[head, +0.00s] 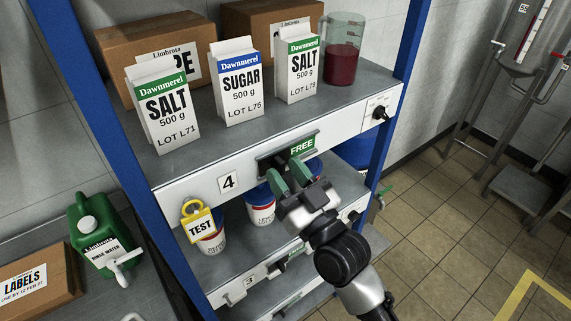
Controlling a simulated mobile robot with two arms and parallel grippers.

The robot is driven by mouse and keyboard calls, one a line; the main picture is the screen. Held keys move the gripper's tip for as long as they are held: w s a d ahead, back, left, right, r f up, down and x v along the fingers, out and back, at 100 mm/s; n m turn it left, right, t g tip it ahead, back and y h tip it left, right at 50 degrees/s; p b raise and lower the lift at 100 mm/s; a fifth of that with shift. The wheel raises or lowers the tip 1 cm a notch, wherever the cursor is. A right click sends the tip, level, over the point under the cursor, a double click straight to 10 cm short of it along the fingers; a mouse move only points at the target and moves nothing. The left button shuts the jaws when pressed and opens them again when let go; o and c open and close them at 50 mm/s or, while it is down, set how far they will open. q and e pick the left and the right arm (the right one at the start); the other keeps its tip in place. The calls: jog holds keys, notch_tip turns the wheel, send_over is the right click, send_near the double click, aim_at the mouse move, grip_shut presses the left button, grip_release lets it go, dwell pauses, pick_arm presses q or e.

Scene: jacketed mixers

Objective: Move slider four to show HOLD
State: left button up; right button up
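Slider four is a dark sliding plate (271,162) on the front edge of the upper shelf, just right of the number 4 label (229,182). To the right of the plate a green field reading FREE (302,146) shows. No HOLD word is visible. My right gripper (286,171) is at the slider, its two greenish fingers parted, with tips close to the lower part of the plate. Whether they touch it, or a knob is between them, I cannot tell. My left gripper is not in view.
The upper shelf (222,141) holds salt and sugar cartons, brown boxes and a jug of red liquid (342,62). A yellow TEST padlock tag (199,222) hangs left of the label. Tubs stand below on the lower shelf. A blue post (408,40) rises at the right.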

aim_at(305, 141)
jog(key=shift+w+a+r, duration=0.1)
jog(key=shift+w+a, duration=0.05)
jog(key=shift+w, duration=0.05)
grip_shut()
jog(key=w+d, duration=0.1)
jog(key=d, duration=0.1)
jog(key=w+d+b, duration=0.1)
jog(key=d, duration=0.1)
jog(key=w+d+b, duration=0.1)
jog(key=w, duration=0.1)
jog(key=shift+d, duration=0.4)
jog(key=shift+a, duration=0.15)
grip_release()
jog(key=shift+w+d, duration=0.1)
jog(key=shift+d, duration=0.1)
